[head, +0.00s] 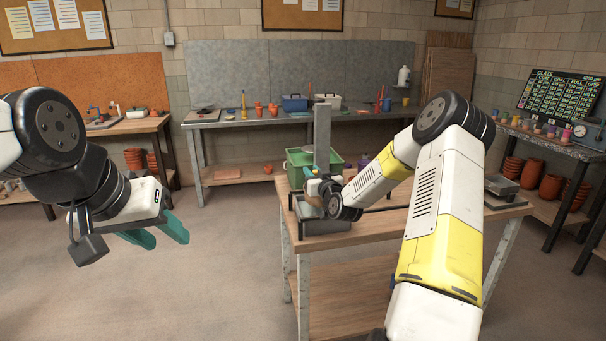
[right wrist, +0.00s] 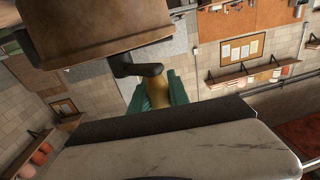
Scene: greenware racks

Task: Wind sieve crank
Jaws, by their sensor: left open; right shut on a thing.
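The sieve stands on the wooden table in the head view, with a grey upright post (head: 322,140) and a grey tray (head: 322,226) at its foot. My right arm reaches to it and largely hides the crank there. In the right wrist view, my right gripper (right wrist: 172,88) has its teal fingers shut on the yellowish crank handle (right wrist: 181,79). A black crank arm (right wrist: 136,67) runs from the handle to a brown, round-edged body (right wrist: 100,30) above. My left gripper (head: 160,235) is open and empty over the floor, left of the table.
A green tub (head: 299,158) stands behind the sieve on the table (head: 375,233). A dark block (head: 502,184) lies at the table's right end. A long bench (head: 225,121) with small items lines the back wall. The floor on the left is clear.

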